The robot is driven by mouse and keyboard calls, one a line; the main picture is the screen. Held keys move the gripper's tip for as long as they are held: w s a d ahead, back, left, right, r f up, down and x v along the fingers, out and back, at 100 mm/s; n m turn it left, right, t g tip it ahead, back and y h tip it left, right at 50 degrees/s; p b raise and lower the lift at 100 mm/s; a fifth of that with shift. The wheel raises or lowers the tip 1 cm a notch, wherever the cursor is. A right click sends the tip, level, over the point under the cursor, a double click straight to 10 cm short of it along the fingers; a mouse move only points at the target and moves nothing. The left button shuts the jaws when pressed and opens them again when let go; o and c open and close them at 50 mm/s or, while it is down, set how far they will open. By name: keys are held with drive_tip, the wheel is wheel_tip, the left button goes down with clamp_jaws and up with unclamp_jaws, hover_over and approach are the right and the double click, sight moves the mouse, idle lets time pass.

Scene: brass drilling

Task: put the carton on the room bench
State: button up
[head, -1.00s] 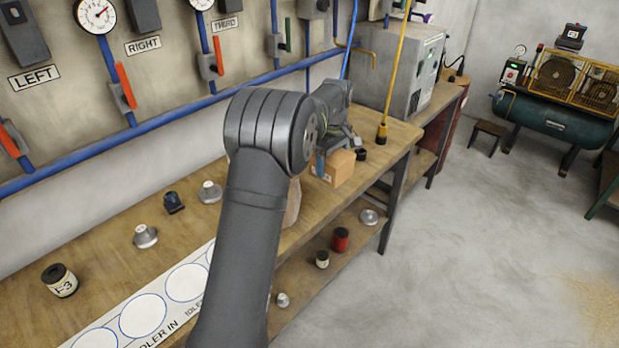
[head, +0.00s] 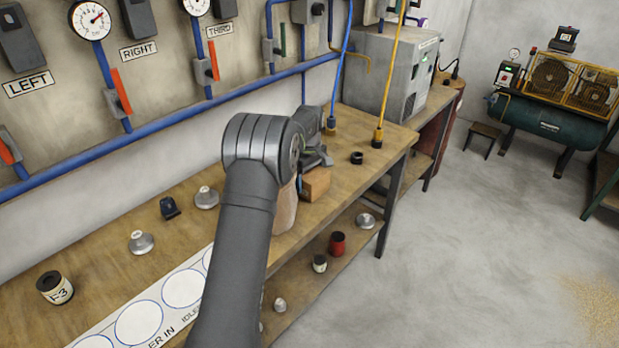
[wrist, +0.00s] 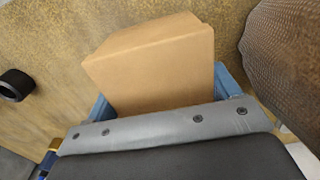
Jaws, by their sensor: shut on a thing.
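The carton (head: 316,184) is a small brown box at the right part of the wooden bench (head: 350,117), partly hidden behind my arm in the head view. In the wrist view the carton (wrist: 155,62) fills the upper middle, between the blue fingers of my gripper (wrist: 160,98). My gripper (head: 312,172) is shut on the carton. The carton is over or on the bench top; I cannot tell whether its underside touches the wood.
A brown rounded object (head: 285,208) stands close beside the carton; it also shows at right in the wrist view (wrist: 285,55). A black ring (head: 357,158) lies to the right. Yellow and blue hoses hang at the back. Several knobs and a white marked strip (head: 150,308) lie at left.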

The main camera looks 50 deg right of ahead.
drive_tip(key=o, duration=1.1)
drive_tip(key=shift+f, duration=0.15)
drive_tip(key=shift+c, duration=0.2)
wheel_tip(320, 180, up, 12)
drive_tip(key=shift+r, duration=0.2)
wheel_tip(320, 180, down, 12)
drive_tip(key=shift+f, duration=0.2)
drive_tip(key=shift+r, duration=2.05)
